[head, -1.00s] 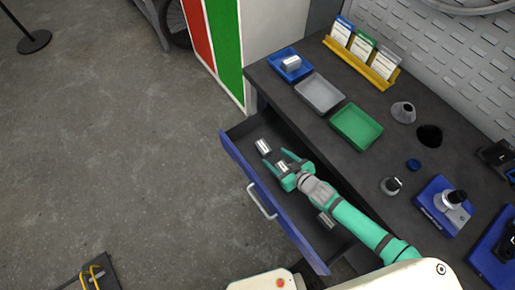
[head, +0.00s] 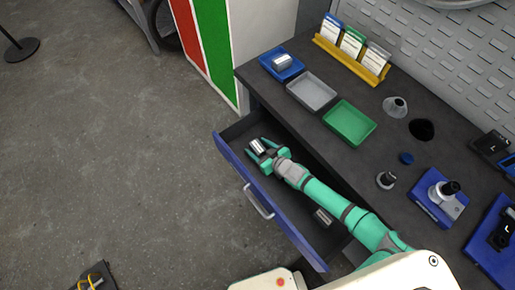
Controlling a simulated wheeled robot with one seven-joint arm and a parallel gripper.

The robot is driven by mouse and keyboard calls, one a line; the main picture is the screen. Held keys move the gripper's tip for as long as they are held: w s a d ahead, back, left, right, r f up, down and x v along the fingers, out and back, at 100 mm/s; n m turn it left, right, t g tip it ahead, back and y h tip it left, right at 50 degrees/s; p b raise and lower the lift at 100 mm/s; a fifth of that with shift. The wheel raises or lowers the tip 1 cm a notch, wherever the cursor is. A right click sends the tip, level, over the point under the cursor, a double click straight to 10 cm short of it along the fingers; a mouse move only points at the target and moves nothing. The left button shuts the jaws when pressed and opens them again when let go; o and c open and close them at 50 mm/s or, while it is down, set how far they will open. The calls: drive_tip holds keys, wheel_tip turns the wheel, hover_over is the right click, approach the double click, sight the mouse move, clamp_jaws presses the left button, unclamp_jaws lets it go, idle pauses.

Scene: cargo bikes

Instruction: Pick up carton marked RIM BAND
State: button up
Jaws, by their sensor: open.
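A small silver-and-white carton (head: 257,146) lies near the far end of the open drawer (head: 230,150). My gripper (head: 259,148) is open over it, with one green finger on each side; I cannot tell whether they touch it. A second similar carton (head: 322,217) lies in the nearer part of the drawer, beside my arm. A third similar piece (head: 282,61) sits in the blue tray (head: 293,74) on the bench. The lettering is too small to read, so I cannot tell which is marked RIM BAND. My gripper and wrist hide part of the drawer floor.
The drawer's blue front (head: 280,221) and bench edge flank my arm. On the bench (head: 375,165) are a grey tray (head: 312,91), a green tray (head: 350,122), a yellow card holder (head: 350,60) and several fittings.

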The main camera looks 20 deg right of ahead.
drive_tip(key=c, duration=1.2)
